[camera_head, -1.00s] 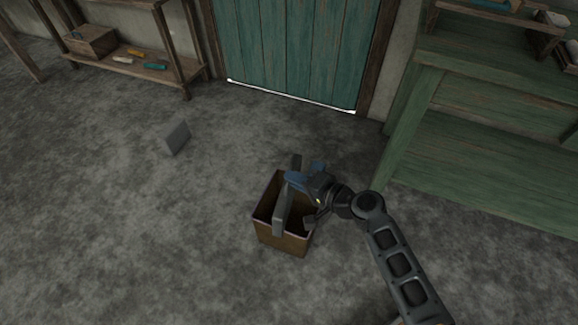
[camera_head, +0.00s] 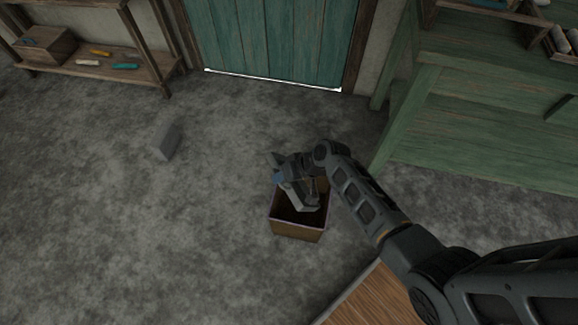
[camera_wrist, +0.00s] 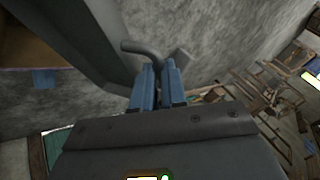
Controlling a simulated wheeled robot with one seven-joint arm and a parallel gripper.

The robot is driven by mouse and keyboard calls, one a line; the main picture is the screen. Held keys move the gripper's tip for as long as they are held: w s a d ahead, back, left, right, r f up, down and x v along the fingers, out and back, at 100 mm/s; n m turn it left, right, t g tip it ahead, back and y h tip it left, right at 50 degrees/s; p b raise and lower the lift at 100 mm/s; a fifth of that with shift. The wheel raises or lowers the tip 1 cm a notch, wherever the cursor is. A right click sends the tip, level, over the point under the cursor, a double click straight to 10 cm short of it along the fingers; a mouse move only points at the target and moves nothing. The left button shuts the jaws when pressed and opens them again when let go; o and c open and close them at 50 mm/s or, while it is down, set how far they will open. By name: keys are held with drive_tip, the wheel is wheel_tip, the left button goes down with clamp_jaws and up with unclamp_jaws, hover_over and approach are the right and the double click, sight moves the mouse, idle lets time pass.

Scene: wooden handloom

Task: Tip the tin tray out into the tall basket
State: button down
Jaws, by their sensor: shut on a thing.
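The tall basket (camera_head: 298,230) is a brown, square, open-topped box standing upright on the floor, below the middle of the head view. My gripper (camera_head: 281,174) is at its far rim, partly hidden by my own wrist. In the wrist view its blue fingers (camera_wrist: 157,86) are closed on a curved grey handle of the tin tray (camera_wrist: 75,40). The grey tray (camera_head: 301,199) is tilted over the basket's mouth in the head view. I cannot tell whether it touches the rim. The tray's contents and the basket's bottom are hidden or too dark to see.
A grey block (camera_head: 167,138) lies on the floor to the left. A green bench (camera_head: 480,130) stands at the right, a teal door (camera_head: 270,45) behind. A low wooden shelf (camera_head: 100,70) is at upper left. A wooden surface (camera_head: 375,298) shows at the bottom.

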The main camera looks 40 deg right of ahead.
drive_tip(key=w+a+f+n+g+h+b, duration=0.1)
drive_tip(key=a+f+n+g+h+b, duration=0.1)
drive_tip(key=a+f+h+b, duration=0.5)
drive_tip(key=shift+w+f+h+b, duration=0.4)
drive_tip(key=shift+h+b, duration=0.2)
drive_tip(key=shift+h, duration=0.8)
drive_tip(key=shift+a+r, duration=0.1)
